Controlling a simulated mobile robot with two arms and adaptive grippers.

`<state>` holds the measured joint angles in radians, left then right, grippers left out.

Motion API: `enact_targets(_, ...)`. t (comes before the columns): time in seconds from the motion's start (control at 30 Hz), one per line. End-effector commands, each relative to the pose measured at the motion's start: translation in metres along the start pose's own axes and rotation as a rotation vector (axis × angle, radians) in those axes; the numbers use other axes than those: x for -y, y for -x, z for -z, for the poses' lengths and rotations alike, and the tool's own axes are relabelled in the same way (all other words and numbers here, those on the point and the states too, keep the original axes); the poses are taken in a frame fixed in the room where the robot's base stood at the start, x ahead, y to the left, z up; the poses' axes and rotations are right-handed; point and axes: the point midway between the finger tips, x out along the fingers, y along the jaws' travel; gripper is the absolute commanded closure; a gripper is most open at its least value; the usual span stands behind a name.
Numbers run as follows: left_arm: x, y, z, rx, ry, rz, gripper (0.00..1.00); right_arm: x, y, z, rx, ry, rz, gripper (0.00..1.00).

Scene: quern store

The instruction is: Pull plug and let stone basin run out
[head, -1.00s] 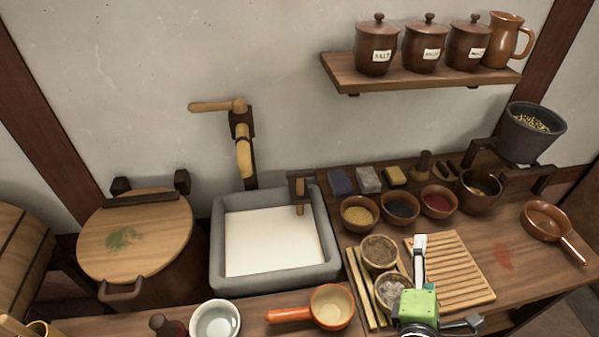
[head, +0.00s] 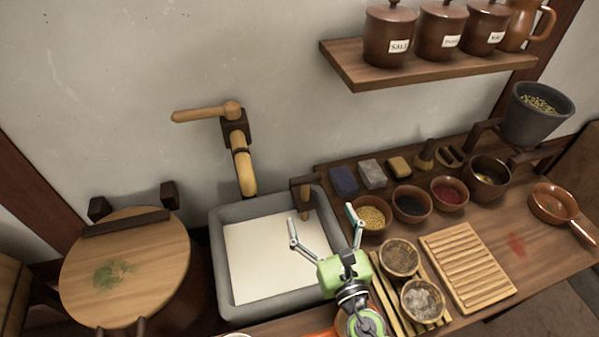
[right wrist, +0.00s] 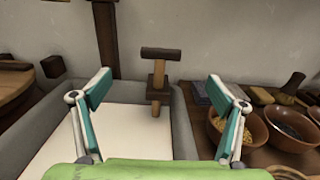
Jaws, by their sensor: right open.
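The grey stone basin (head: 222,285) stands left of the counter's bowls and holds a flat, pale surface that looks like cloudy liquid. At its back right corner is a wooden T-shaped handle (head: 304,182) with a lighter stem reaching down into the basin. The handle also shows upright in the right wrist view (right wrist: 160,53), between my fingers but farther off. My right gripper (head: 321,217) is open and empty over the basin's right side, its fingers pointing at the back wall. The foot of the stem is hidden below the pale surface. My left gripper is out of view.
A wooden spout (head: 243,170) hangs over the basin's back. Several small bowls, including one of yellow grains (head: 371,214), stand close right of the basin. A slatted board (head: 467,268) lies farther right; a lidded wooden tub (head: 130,255) stands left.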

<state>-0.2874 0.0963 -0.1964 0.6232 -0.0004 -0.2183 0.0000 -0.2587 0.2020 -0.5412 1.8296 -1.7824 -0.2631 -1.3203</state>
Motion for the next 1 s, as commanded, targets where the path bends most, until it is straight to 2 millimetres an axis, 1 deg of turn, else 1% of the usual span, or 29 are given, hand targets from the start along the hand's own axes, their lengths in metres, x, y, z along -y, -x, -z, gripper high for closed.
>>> enact_targets(0.03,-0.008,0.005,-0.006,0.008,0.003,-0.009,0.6,0.001,-0.01,-0.004,0.003,-0.001,0.002,0.11)
enact_targets(0.1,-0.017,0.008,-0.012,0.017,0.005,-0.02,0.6,0.001,-0.024,-0.004,0.004,-0.002,0.002,0.11)
enact_targets(0.23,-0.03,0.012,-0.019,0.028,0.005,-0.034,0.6,0.0,-0.052,-0.004,0.003,-0.002,0.001,0.11)
enact_targets(0.37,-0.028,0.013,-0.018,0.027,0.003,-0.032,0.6,0.001,-0.08,-0.003,0.003,-0.003,0.002,0.11)
enact_targets(0.5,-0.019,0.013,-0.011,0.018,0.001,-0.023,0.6,0.0,-0.103,-0.002,0.003,-0.003,0.001,0.11)
enact_targets(0.6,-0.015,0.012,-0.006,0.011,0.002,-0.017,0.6,0.001,-0.115,-0.001,0.002,-0.003,0.001,0.11)
enact_targets(0.7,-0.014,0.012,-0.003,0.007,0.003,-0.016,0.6,0.0,-0.122,-0.002,0.002,-0.004,0.001,0.11)
enact_targets(1.0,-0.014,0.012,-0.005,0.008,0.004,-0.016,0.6,0.001,-0.125,-0.001,0.0,-0.005,0.001,0.11)
